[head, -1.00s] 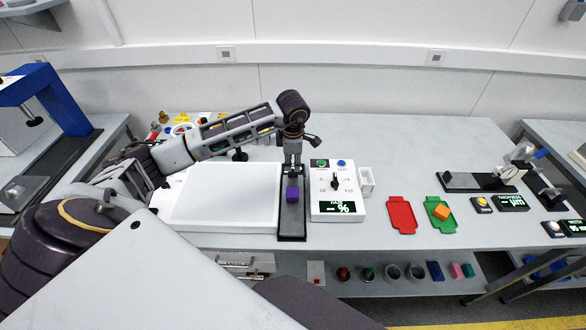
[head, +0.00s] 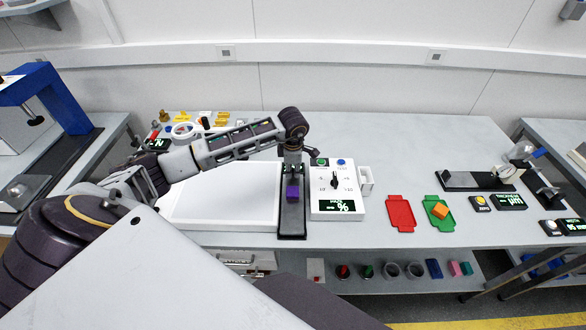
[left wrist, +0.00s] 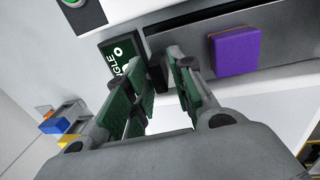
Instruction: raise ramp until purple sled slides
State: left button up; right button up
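The purple sled (head: 293,193) rests on the dark narrow ramp (head: 292,222), which lies at the middle of the table. In the left wrist view the purple sled (left wrist: 236,52) sits on the ramp's dark surface (left wrist: 190,42). My left gripper (head: 292,168) points down over the ramp's far end, just beyond the sled. Its two green-padded fingers (left wrist: 161,62) are apart, with a small dark block between or just past their tips; I cannot tell whether they touch it. A display reading ANGLE (left wrist: 120,52) is beside the fingers. My right gripper is not in view.
A white panel (head: 222,195) lies left of the ramp. A white control box (head: 322,180) with a knob and display stands close on its right. A red tray (head: 400,213) and a green tray (head: 434,220) with an orange block (head: 440,210) lie further right.

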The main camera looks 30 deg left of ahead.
pick_arm(q)
grip_shut()
jog(key=shift+s+f, duration=0.1)
dwell(1.1)
jog(key=shift+o, duration=1.9)
grip_release()
jog(key=shift+r, duration=0.45)
notch_tip(320, 180, up, 11)
jog(key=s+d, duration=0.1)
jog(key=shift+s, duration=0.3)
jog(key=shift+o, duration=0.2)
